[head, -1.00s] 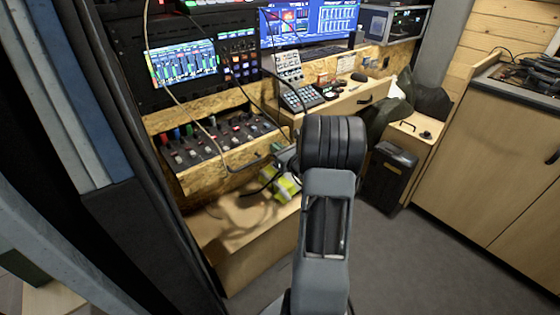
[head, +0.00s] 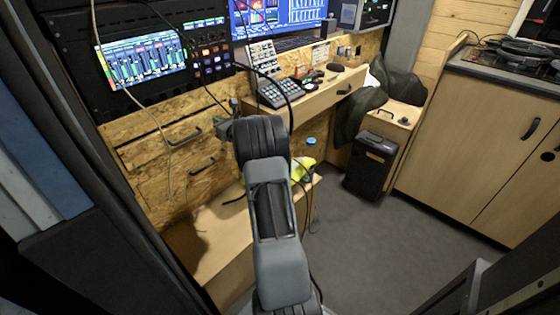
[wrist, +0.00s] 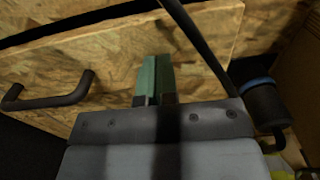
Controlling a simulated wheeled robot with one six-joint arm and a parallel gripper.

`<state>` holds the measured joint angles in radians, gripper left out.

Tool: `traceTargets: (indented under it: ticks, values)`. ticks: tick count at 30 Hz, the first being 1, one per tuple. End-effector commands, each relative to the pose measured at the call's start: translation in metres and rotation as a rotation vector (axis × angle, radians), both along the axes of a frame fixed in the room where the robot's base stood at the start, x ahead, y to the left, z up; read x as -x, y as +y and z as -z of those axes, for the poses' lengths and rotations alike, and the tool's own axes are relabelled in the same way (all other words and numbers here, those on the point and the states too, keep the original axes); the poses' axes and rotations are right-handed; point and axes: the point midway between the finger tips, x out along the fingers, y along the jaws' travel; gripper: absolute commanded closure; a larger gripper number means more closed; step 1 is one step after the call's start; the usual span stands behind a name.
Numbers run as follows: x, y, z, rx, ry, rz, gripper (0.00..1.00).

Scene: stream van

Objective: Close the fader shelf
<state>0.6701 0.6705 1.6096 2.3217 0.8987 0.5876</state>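In the head view my gripper (head: 229,115) is partly hidden by my wrist.
A wooden bench (head: 215,230) lies below the shelf. A desk drawer (head: 320,100) stands to the right, with a black bin (head: 371,165) beyond. Cables hang before the panels. The grey floor (head: 365,240) is clear at the right.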

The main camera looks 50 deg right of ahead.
Motion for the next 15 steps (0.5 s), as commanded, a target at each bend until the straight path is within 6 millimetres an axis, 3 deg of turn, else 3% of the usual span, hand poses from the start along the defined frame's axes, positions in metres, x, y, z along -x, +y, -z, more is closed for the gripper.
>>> traceTargets:
  ticks: [6, 15]
  values:
    - [-0.021, 0.010, 0.001, -0.001, 0.000, -0.017, 1.00]
    - [-0.027, 0.012, -0.003, 0.001, -0.005, -0.021, 1.00]
